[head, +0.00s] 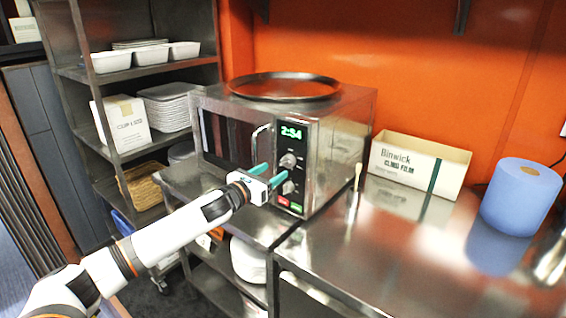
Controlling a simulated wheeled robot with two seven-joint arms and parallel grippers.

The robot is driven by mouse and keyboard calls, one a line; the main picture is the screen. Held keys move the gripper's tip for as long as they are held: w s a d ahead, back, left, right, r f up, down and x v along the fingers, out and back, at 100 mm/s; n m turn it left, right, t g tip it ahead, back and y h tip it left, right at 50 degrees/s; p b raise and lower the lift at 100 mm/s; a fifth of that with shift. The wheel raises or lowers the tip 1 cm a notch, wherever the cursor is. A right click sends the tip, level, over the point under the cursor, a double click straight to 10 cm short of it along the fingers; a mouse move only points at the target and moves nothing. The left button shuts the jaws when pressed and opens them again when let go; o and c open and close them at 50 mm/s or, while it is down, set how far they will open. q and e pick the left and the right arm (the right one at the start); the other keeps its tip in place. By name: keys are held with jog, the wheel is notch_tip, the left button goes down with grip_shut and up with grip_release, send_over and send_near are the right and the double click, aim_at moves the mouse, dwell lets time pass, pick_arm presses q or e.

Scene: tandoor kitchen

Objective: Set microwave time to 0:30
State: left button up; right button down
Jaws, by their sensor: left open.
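The steel microwave (334,140) stands on the metal counter, with a round dark pan (285,86) on top. Its green display (291,131) appears to read 2:34. Below the display are an upper knob (288,160) and a lower knob (288,187), then a red button (282,200) and a green button (296,208). My left gripper (269,174) is open, its teal fingers in front of the control panel beside the knobs. I cannot tell whether a fingertip touches the panel. The door handle (256,142) is partly behind the gripper. My right gripper is not in view.
A cling film box (418,163) and a blue roll (522,196) stand on the counter to the right. A thin upright stick (356,178) stands near the microwave. Shelves (130,75) with white trays and plates are at left. The front counter is mostly clear.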

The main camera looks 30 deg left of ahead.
aim_at(284, 165)
pick_arm(q)
jog(key=w, duration=0.3)
jog(key=w+p, duration=0.1)
jog(key=w, duration=0.1)
jog(key=shift+w+d, duration=0.2)
jog(key=shift+w, duration=0.2)
jog(key=c, duration=1)
